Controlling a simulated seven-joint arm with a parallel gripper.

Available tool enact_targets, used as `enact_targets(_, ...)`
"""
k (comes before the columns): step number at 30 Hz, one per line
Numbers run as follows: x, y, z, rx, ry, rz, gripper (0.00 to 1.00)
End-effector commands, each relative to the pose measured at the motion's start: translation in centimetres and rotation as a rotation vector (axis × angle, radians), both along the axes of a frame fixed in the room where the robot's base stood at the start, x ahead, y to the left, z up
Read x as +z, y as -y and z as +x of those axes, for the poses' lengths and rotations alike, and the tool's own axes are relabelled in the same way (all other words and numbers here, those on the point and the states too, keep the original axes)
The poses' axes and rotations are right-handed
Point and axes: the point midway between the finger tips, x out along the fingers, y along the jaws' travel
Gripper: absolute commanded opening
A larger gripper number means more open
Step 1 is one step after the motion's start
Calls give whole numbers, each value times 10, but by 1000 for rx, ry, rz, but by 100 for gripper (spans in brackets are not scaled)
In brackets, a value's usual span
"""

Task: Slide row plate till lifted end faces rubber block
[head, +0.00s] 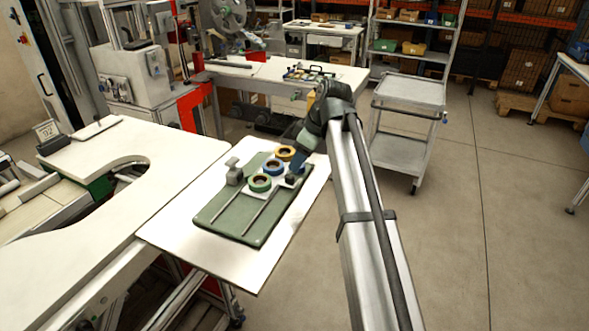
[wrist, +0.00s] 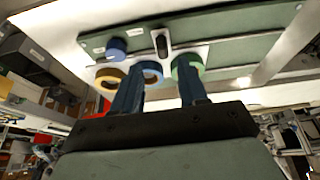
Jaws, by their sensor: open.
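A pale row plate (wrist: 207,54) lies on a green board and carries a yellow reel (head: 285,153), a blue reel (head: 273,167) and a green reel (head: 260,183) in a line. The same yellow (wrist: 110,77), blue (wrist: 150,73) and green (wrist: 188,67) reels show in the wrist view. A black upright knob (wrist: 162,45) shows beside the row. My gripper (head: 292,176) is open at the right side of the row; its two blue fingers (wrist: 161,92) are apart with nothing seen held. A grey block (head: 234,172) stands left of the reels; I cannot tell whether it is the rubber block.
The green board (head: 224,218) has thin rails along it and rests on a white table (head: 185,236). A larger white table with a curved cutout (head: 110,190) adjoins at left. A grey cart (head: 408,92) stands behind my arm. Open floor lies to the right.

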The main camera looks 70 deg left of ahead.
Motion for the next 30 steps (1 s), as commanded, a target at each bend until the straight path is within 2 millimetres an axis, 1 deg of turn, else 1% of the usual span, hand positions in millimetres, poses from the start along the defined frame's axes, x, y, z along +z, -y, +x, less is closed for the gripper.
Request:
enact_targets(1, 11, 2, 4, -1, 1, 2, 43)
enact_targets(6, 39, 10, 13, -1, 1, 2, 43)
enact_targets(12, 61, 17, 19, 0, 0, 1, 43)
enact_targets(18, 70, 20, 21, 0, 0, 0, 43)
enact_targets(30, 70, 20, 21, 0, 0, 0, 43)
